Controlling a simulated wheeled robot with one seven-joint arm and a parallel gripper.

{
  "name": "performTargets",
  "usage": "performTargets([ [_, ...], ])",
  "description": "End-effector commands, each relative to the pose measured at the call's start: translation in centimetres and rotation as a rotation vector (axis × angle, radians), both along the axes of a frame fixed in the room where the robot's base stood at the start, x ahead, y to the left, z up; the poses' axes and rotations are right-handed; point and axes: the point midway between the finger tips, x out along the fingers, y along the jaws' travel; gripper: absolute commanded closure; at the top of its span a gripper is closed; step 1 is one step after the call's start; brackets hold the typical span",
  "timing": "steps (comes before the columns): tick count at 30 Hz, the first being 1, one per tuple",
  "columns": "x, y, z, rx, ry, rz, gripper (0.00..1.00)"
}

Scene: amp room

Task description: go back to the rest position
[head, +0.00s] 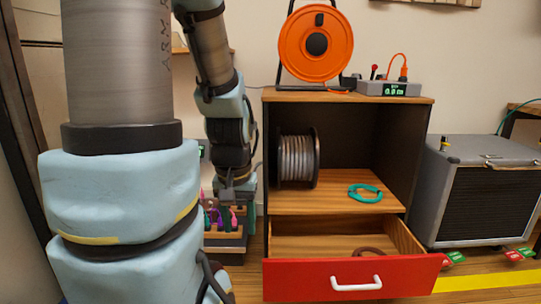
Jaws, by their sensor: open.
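My arm comes down through the left of the head view, and its far end hangs left of the cabinet. My gripper (236,193) is at the lower end of that arm, small and partly dark, pointing down. It is open, and I see nothing held in it. Just below it is a wooden rack (225,240) with pink, purple and green items (222,215) in it. I cannot tell whether the gripper touches them. The nearer arm links hide the area to the left.
A cabinet (348,97) holds a cable spool (297,158) and a green cable coil (371,187). Its red-fronted drawer (310,282) is pulled out, with a brown coil (368,252) inside. An orange reel (297,45) and a meter box (388,88) stand on top. A grey amp (470,190) stands right.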

Motion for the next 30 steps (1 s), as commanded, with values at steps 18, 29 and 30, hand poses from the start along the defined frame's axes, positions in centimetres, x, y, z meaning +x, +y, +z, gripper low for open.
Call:
performTargets([
  [18,0.1,-0.1,17.8,-0.001,-0.002,-0.002,0.48],
  [29,0.1,-0.1,28.7,-0.001,-0.002,-0.002,0.48],
  [30,0.1,-0.1,29.9,-0.001,-0.002,-0.002,0.48],
])
